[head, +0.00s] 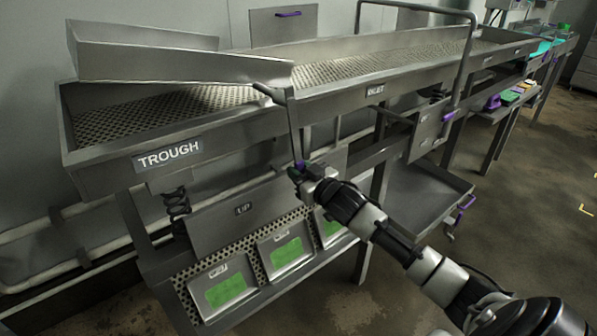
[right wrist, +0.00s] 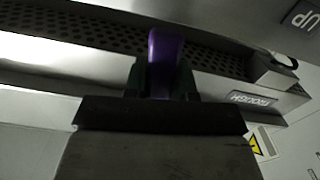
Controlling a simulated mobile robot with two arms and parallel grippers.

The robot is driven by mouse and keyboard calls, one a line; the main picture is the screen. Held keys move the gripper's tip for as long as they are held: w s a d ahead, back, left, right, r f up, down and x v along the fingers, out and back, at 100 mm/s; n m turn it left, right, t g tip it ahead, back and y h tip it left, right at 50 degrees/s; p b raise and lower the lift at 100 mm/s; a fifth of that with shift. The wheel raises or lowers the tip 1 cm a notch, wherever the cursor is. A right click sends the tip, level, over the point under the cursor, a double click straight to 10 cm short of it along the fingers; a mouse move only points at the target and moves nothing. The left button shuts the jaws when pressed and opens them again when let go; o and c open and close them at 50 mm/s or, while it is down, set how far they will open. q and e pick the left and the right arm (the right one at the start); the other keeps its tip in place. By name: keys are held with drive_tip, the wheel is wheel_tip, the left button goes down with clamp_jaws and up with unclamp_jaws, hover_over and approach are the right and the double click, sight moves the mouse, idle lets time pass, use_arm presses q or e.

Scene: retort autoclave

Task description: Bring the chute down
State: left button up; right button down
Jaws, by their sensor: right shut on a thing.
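The grey metal chute (head: 170,66) lies across the top of the perforated trough (head: 165,178) at the left in the head view. Its right end is near a dark rod (head: 292,120) that hangs down at a slant. At the rod's lower end is a purple grip, which shows clearly in the right wrist view (right wrist: 165,58). My right gripper (head: 298,168) is shut on this purple grip, with a dark finger on each side of it. The fingers hide part of the grip in the head view. My left gripper is not in view.
A bent metal rail (head: 468,60) rises over the inlet section. A lower tray (head: 425,195) with a purple handle juts out at right. The floor at right is clear.

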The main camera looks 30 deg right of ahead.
drive_tip(key=d+n, duration=0.1)
drive_tip(key=d+r+n, duration=0.1)
drive_tip(key=d, duration=0.1)
drive_tip(key=d+n+p, duration=0.1)
drive_tip(key=d, duration=0.1)
drive_tip(key=shift+w+r, duration=0.25)
drive_tip(key=shift+r, duration=0.05)
drive_tip(key=c, duration=0.9)
unclamp_jaws()
drive_tip(key=shift+d, duration=0.15)
drive_tip(key=shift+s+f, duration=0.1)
drive_tip(key=shift+s+d+b, duration=0.2)
drive_tip(key=shift+s+b, duration=0.4)
drive_tip(key=shift+s, duration=2.1)
drive_tip(key=shift+s+d+b, duration=0.2)
drive_tip(key=shift+s+b, duration=0.4)
drive_tip(key=shift+s, duration=2.05)
